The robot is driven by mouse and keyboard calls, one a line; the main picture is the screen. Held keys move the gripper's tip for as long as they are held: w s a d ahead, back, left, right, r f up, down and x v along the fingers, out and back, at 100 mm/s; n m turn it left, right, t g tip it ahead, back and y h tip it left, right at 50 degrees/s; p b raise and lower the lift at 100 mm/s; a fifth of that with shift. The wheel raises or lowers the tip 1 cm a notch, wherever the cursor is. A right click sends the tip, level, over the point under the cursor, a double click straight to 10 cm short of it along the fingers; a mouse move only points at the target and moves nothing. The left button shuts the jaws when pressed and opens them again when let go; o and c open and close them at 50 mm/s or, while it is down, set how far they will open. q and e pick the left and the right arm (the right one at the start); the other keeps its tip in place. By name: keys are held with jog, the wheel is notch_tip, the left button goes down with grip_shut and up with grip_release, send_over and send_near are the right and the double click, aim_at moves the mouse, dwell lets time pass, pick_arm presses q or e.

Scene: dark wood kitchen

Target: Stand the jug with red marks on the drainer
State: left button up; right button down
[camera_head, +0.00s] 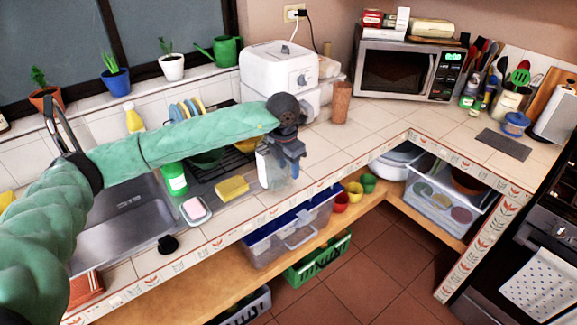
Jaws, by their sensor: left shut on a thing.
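My left gripper (293,167) hangs from the green-sleeved arm over the counter and points down. It is shut on a clear, pale jug (269,172), which looks roughly upright near the counter's front edge. Red marks are too small to make out, and I cannot tell whether the jug's base touches the counter. The dark drainer (213,172) is to the left of the jug, behind my arm. It holds several plates (186,109) and a green bowl, and my forearm hides its middle. My right gripper is out of view.
A yellow sponge (232,187), a green bottle (174,179) and a soap dish (196,208) stand near the sink (125,215). A brown cup (340,102) and a white appliance (277,75) are behind the gripper. The counter to the right of the gripper is clear.

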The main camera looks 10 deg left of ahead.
pick_arm(q)
jog(key=shift+f, duration=0.65)
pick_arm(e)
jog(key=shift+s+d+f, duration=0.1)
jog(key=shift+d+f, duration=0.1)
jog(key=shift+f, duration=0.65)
pick_arm(q)
jog(key=shift+f, duration=0.1)
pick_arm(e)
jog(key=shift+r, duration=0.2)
pick_arm(q)
jog(key=o, duration=1.2)
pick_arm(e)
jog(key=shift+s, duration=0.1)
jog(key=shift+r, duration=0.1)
pick_arm(q)
jog(key=shift+r, duration=0.4)
jog(key=r+b, duration=0.1)
jog(key=r, duration=0.2)
jog(key=r+b, duration=0.1)
jog(key=r, duration=0.3)
jog(key=s+r+b, duration=0.1)
jog(key=r, duration=0.3)
jog(key=shift+a+r+b, duration=0.15)
jog(key=shift+a+b, duration=0.15)
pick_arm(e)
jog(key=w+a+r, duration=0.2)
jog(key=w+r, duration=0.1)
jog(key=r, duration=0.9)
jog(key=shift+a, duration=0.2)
